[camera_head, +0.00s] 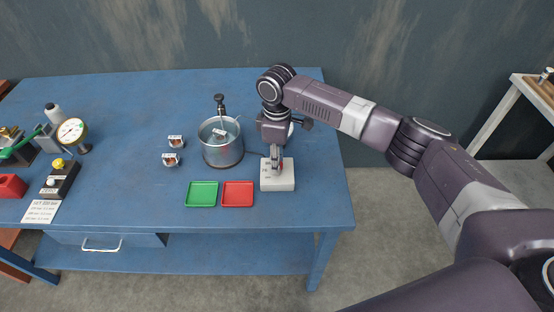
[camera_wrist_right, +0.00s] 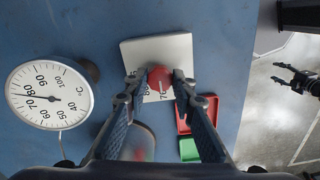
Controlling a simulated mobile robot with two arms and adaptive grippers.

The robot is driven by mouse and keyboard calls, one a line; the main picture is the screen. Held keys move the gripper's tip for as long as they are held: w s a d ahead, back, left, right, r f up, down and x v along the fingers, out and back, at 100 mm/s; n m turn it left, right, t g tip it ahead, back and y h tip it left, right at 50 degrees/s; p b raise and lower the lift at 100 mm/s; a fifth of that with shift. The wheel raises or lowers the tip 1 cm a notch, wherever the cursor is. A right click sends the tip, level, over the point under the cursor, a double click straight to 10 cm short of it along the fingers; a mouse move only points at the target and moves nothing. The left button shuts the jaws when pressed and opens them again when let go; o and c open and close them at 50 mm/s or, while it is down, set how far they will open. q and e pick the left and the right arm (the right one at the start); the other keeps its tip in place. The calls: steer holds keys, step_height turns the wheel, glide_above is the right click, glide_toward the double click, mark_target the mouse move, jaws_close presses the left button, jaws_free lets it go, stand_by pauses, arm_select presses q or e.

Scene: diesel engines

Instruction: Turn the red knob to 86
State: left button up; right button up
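The red knob (camera_wrist_right: 159,79) sits on a pale control box (camera_wrist_right: 183,50) with printed numbers, partly hidden. In the head view the box (camera_head: 278,183) stands near the table's right front, and my gripper covers most of the knob. My right gripper (camera_head: 276,157) points down over it. In the right wrist view its fingertips (camera_wrist_right: 158,82) lie close against both sides of the knob. A round °C dial (camera_wrist_right: 48,97) stands beyond the box, its needle between 70 and 80. My left gripper (camera_wrist_right: 292,78) seems to show in the right wrist view, fingers apart, off the table.
A metal pot (camera_head: 222,150) stands left of the box. A green tray (camera_head: 202,194) and a red tray (camera_head: 238,194) lie in front of it. A gauge (camera_head: 72,131) and other items fill the table's left end.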

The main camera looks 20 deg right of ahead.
jaws_close()
steer(key=shift+r+p, duration=0.15)
steer(key=shift+p, duration=0.25)
steer(key=m+p, duration=0.5)
steer(key=p, duration=0.1)
steer(key=shift+r+p, duration=0.15)
steer(key=shift+p, duration=0.2)
steer(key=shift+m+p, duration=0.95)
steer(key=shift+m, duration=0.25)
steer(key=shift+w+m+p, duration=0.1)
steer(key=shift+m+p, duration=0.55)
steer(key=shift+m, duration=0.15)
steer(key=shift+f, duration=0.2)
steer(key=o, duration=0.8)
jaws_free()
